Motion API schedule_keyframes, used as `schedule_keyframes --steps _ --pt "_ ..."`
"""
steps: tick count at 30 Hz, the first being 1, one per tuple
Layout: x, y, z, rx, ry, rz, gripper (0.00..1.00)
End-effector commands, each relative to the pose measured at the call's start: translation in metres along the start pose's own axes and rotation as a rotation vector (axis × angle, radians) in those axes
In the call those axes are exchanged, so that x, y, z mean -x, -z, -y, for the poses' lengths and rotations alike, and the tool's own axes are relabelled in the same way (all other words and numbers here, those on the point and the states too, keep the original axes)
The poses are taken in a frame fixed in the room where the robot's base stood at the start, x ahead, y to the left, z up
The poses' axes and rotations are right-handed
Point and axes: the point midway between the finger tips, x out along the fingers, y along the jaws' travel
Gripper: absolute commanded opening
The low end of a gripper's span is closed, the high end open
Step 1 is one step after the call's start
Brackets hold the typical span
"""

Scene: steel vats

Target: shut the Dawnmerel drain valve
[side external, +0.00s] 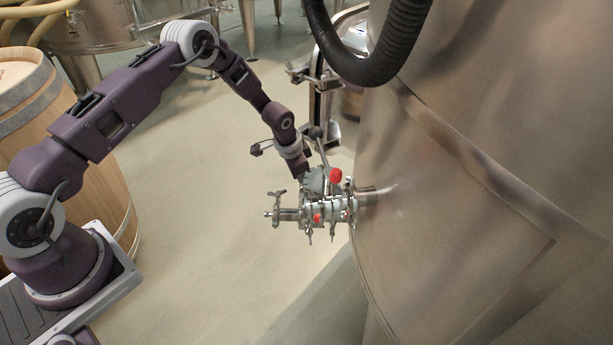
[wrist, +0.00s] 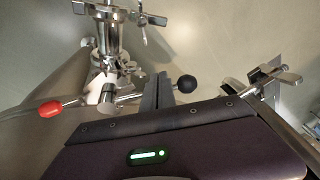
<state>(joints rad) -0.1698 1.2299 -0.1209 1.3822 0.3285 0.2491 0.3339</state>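The steel vat (side external: 480,190) fills the right of the side view. A drain fitting (side external: 325,210) with clamps and wing nuts sticks out from its wall; it also shows in the wrist view (wrist: 108,40). A lever with a red knob (side external: 335,175) stands by the fitting and shows left of my fingers in the wrist view (wrist: 50,108). A black ball knob (wrist: 186,83) is just right of my fingers; touching or apart is unclear. My gripper (side external: 318,181) is above the fitting. Its fingers (wrist: 158,82) look close together, with nothing visible between them. No name label is readable.
A black corrugated hose (side external: 380,65) hangs above the fitting. A steel wing clamp (wrist: 272,80) lies right of my gripper in the wrist view. A wooden barrel (side external: 110,190) stands behind my arm. The floor (side external: 220,250) between is clear.

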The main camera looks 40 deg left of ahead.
Motion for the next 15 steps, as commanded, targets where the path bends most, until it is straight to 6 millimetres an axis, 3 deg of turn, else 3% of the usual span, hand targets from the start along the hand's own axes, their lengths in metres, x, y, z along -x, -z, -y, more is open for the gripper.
schedule_keyframes --steps 15 --pt "-0.0001 0.0103 0.0014 0.0 0.003 -0.01 0.0"
